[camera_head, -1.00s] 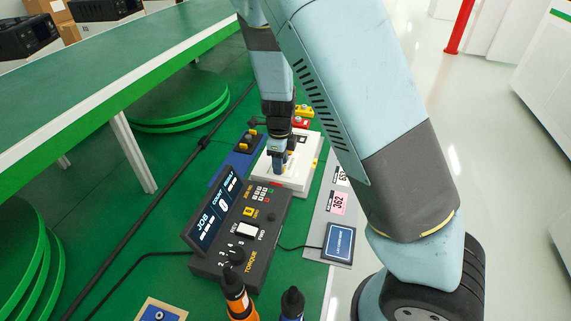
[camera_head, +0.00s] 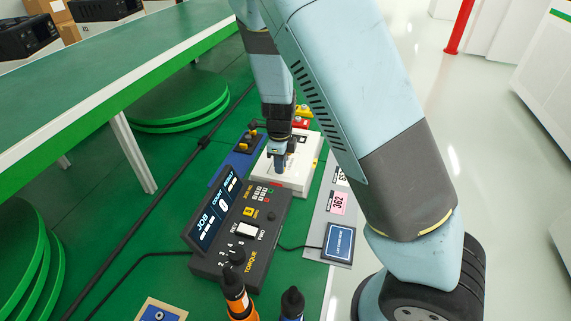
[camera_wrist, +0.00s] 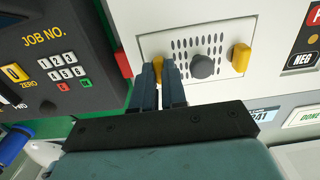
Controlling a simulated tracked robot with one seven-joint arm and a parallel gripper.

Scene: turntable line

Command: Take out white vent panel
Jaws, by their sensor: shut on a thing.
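The white vent panel (camera_wrist: 226,65) is set in the top of a white housing (camera_wrist: 198,14), with rows of dark slots, a grey knob (camera_wrist: 203,67) in its middle and a yellow tab at each side. The right yellow tab (camera_wrist: 240,57) is free. My gripper (camera_wrist: 160,66) is shut on the left yellow tab (camera_wrist: 157,64), its two blue-grey fingers on either side of it. In the head view my gripper (camera_head: 281,163) points down onto the white housing (camera_head: 291,186), and my wrist hides much of the panel.
A dark torque controller (camera_head: 240,232) stands just in front of the housing. A blue block with yellow knobs (camera_head: 237,165) is to its left, and a grey label strip (camera_head: 325,215) to its right. Two bottle-like tools (camera_head: 236,295) stand nearest me. A cable runs along the left.

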